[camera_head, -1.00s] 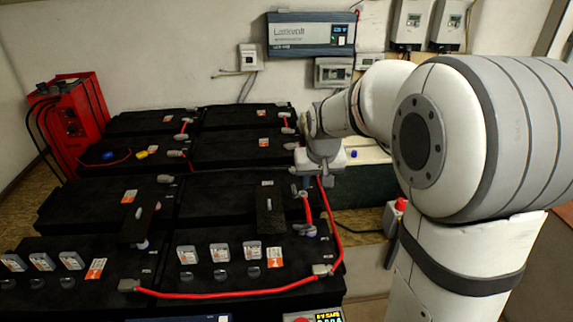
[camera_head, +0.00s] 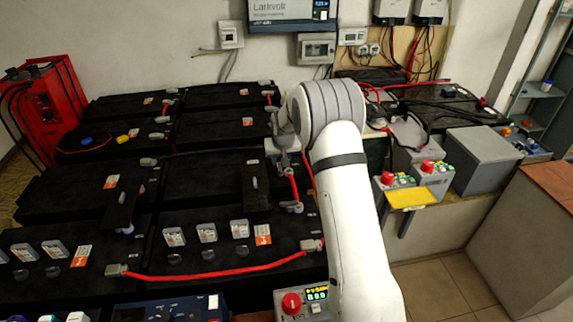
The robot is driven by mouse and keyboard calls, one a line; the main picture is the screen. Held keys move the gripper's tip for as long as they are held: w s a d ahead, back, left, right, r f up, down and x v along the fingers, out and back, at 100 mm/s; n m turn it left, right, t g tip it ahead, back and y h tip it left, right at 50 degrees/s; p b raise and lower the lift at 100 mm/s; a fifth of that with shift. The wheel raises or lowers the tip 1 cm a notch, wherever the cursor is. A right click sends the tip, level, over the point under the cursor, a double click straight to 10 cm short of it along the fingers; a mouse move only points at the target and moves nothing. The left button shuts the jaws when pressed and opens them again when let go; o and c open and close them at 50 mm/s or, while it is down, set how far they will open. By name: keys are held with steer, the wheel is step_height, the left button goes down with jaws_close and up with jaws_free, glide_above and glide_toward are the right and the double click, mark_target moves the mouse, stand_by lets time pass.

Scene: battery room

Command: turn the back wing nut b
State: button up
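Two black hold-down bars lie on the black batteries. The right bar (camera_head: 257,188) has a small grey wing nut (camera_head: 254,183) standing on it. The left bar (camera_head: 122,205) has a grey wing nut (camera_head: 136,188) towards its back and a pale fitting (camera_head: 128,230) at its front end. I cannot tell which of these is wing nut b. My gripper (camera_head: 284,163) points down to the right of the right bar, beside a battery terminal and a red cable. It is apart from the wing nuts in view. Its fingertips are small and partly merged with the terminal, so their opening is unclear.
A red cable (camera_head: 215,274) crosses the front batteries; another red link (camera_head: 293,186) lies close to my gripper. A red charger (camera_head: 42,110) stands at the left. Grey boxes with red knobs (camera_head: 428,168) sit on the right bench. Open floor shows at the lower right.

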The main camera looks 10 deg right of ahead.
mark_target(280, 169)
steer(key=shift+x, duration=2.25)
steer(key=shift+c, duration=0.3)
jaws_close()
